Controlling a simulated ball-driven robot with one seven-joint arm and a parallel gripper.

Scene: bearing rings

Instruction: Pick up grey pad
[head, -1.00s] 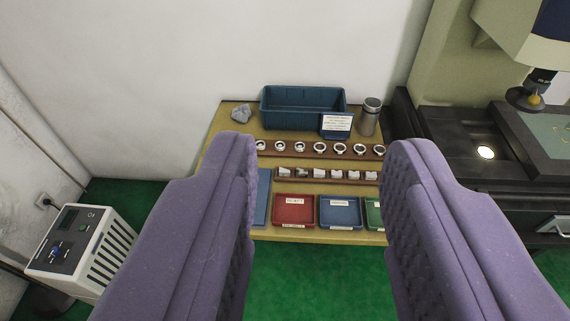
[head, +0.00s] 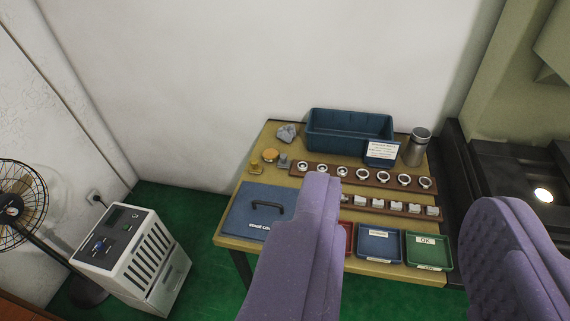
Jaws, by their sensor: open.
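A small grey block-like piece (head: 283,160) sits on the wooden table near its back left, beside a yellow piece and an orange disc. A crumpled grey lump (head: 287,133) lies behind it by the blue bin. I cannot tell for sure which of the two is the grey pad. My gripper (head: 407,195) has two purple padded fingers, wide apart with nothing between them. It is on the near side of the table, to the right of both grey things. The left finger hides part of the table and most of the red tray.
A white unit (head: 140,255) and a fan (head: 14,205) stand left; a machine stands right.

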